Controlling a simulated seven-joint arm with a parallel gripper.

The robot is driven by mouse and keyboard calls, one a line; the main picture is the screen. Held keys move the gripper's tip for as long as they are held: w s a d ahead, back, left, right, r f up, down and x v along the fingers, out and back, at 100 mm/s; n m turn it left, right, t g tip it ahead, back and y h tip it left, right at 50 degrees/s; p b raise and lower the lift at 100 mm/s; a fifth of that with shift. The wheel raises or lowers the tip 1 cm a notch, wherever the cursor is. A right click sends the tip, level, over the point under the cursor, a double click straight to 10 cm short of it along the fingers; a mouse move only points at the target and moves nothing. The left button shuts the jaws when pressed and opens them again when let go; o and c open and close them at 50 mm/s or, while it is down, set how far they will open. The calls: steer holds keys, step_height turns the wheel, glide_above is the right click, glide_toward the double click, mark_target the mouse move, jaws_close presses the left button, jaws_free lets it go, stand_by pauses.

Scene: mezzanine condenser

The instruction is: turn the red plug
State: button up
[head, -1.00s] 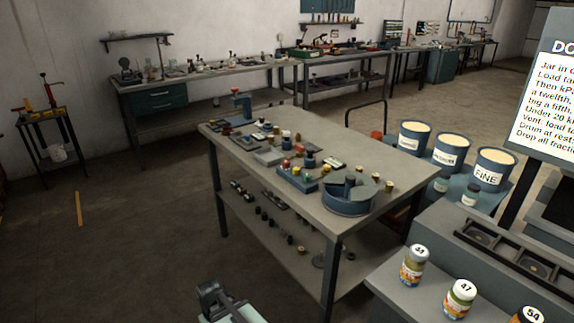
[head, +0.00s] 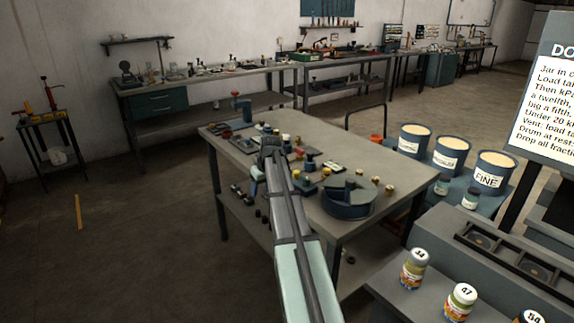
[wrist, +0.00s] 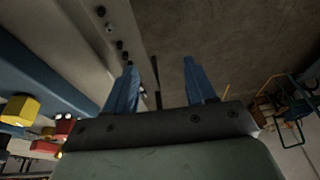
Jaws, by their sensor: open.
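A small red piece (wrist: 63,128) shows at the lower left of the wrist view, beside a yellow block-like piece (wrist: 20,110). I cannot tell for certain that it is the red plug. In the head view small red tops (head: 299,149) show among the parts on the near workbench (head: 390,160), partly behind my arm. My gripper shows two blue fingers (wrist: 160,82) in the wrist view, spread apart with nothing between them. It is at the bench's left edge, to the side of the red and yellow pieces and apart from them.
A round blue drum (head: 347,200) stands at the bench's near end. The lower shelf (head: 355,265) holds small dark parts. Labelled tubs (head: 452,155) stand to the right, and numbered jars (head: 460,300) stand at lower right.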

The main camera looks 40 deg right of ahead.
steer(key=d+r+t, duration=0.1)
steer(key=d+r, duration=1.4)
steer(key=r, duration=0.1)
steer(key=shift+h, duration=0.3)
steer(key=x, duration=1.3)
steer(key=shift+s+d+f, duration=0.1)
steer(key=shift+d+f, duration=0.1)
steer(key=shift+f, duration=0.1)
steer(key=shift+c, duration=0.4)
jaws_close()
